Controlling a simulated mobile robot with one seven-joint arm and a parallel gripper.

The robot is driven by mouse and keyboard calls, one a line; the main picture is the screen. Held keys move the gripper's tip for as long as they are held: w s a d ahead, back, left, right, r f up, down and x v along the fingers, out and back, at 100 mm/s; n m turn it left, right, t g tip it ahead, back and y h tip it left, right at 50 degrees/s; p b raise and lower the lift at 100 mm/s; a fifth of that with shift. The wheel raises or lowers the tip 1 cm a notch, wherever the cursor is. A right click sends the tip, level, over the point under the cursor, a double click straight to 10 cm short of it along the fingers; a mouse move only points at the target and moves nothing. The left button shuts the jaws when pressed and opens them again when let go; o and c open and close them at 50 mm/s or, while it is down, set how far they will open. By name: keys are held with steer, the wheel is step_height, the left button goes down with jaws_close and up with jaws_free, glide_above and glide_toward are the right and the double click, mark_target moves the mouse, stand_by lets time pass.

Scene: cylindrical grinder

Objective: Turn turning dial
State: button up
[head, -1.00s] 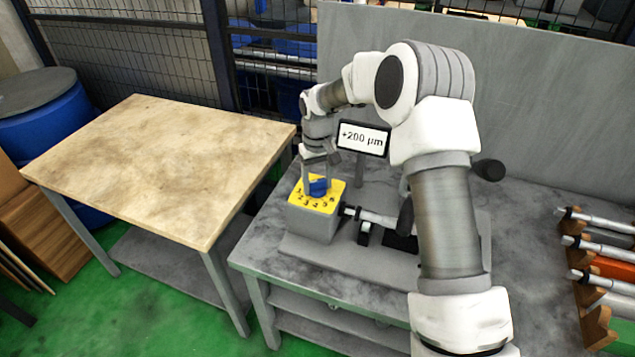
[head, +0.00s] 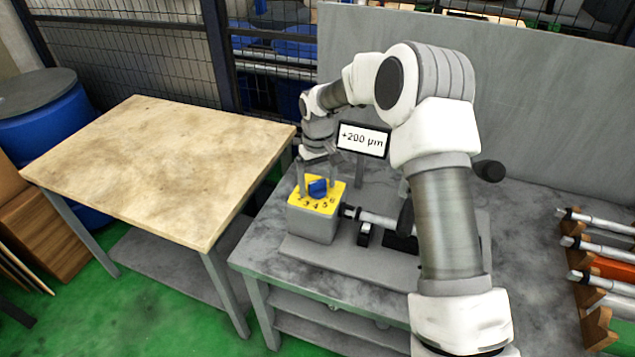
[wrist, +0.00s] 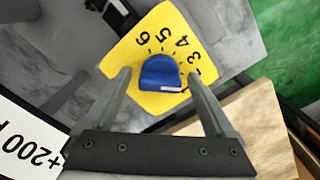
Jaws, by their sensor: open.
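The turning dial is a blue knob (head: 318,188) on a yellow numbered plate (head: 331,205) on top of a grey box. In the wrist view, the blue knob (wrist: 160,72) has a white mark at its lower right edge, and the numbers 3 to 6 on the yellow plate (wrist: 152,102) are readable. The number nearest the mark is partly hidden by a finger. My gripper (head: 319,179) points down over the dial. In the wrist view, my gripper (wrist: 157,75) is open, with one finger on each side of the knob and visible gaps. I cannot tell the fingertips' exact height.
A display (head: 363,140) reading "+200 µm" stands behind the dial box. A shaft assembly (head: 376,218) lies right of the box. A wooden-topped table (head: 160,165) is at left, mostly bare. A rack with several cylindrical parts (head: 598,250) is at far right.

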mark_target(317, 181)
step_height(317, 181, up, 18)
steer(key=shift+f, duration=0.25)
stand_by(0.4)
